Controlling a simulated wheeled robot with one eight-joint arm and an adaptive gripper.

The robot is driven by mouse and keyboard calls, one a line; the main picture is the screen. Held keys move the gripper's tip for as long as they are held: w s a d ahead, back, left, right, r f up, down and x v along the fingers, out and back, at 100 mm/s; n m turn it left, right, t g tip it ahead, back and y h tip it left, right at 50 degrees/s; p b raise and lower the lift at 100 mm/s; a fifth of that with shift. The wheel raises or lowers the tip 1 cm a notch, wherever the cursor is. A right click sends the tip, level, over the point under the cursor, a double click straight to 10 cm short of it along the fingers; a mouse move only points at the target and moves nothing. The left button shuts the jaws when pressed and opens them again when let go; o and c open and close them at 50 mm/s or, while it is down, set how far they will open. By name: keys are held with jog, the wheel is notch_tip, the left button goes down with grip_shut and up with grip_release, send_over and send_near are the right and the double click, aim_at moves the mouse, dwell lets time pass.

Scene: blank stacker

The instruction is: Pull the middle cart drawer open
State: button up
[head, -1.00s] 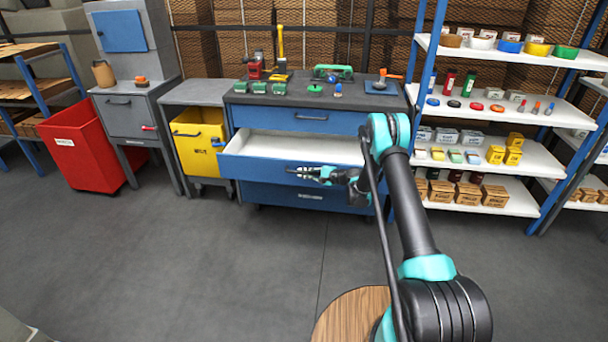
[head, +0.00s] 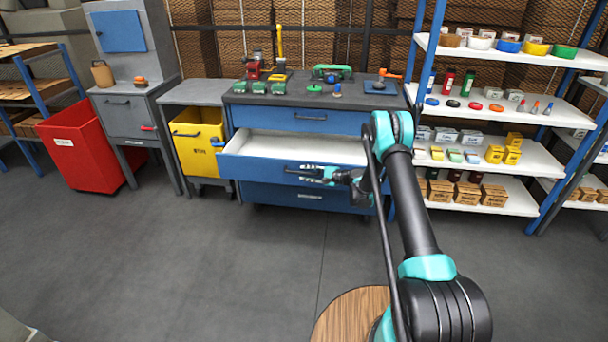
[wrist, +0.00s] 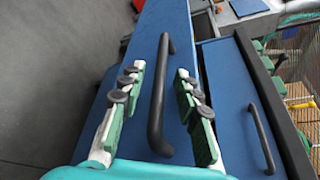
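The middle drawer (head: 262,171) of the blue cart stands pulled out, with its white inside (head: 290,145) showing and empty. Its dark bar handle (wrist: 159,95) runs lengthwise through the middle of the wrist view. My gripper (wrist: 157,72) is open, with one pale, green-backed finger on each side of the handle and a visible gap on both sides. In the head view my gripper (head: 312,175) is at the drawer's front, partly covering the handle. How deep the handle lies between the fingers is hard to tell.
The cart's top drawer (head: 270,117) and bottom drawer (head: 270,194) are shut. Tools and green parts stand on the dark cart top (head: 300,96). A yellow bin (head: 197,145) is at left, and a stocked shelf rack (head: 470,195) at right. The grey floor (head: 220,270) in front is clear.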

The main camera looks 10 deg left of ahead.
jog(key=v, duration=1)
jog(key=shift+d, duration=0.2)
jog(key=shift+s+r, duration=0.1)
jog(key=shift+r, duration=0.05)
jog(key=s+d+r+n+g+h, duration=0.1)
jog(key=s+d+r+n+h, duration=0.25)
jog(key=s+r, duration=0.45)
jog(key=s+d+r+n+h, duration=0.2)
jog(key=s+d+r+h, duration=0.15)
jog(key=s+r, duration=0.45)
jog(key=s+d+n+h, duration=0.1)
jog(key=s+d, duration=0.3)
jog(key=s, duration=0.5)
jog(key=s+d+n+h, duration=0.2)
jog(key=s+d+h, duration=0.2)
jog(key=s, duration=0.6)
jog(key=s+d+n+h, duration=0.2)
jog(key=s+d, duration=0.4)
jog(key=s, duration=0.4)
jog(key=shift+s+d+h, duration=0.2)
jog(key=shift+d+h, duration=0.05)
jog(key=shift+h, duration=0.05)
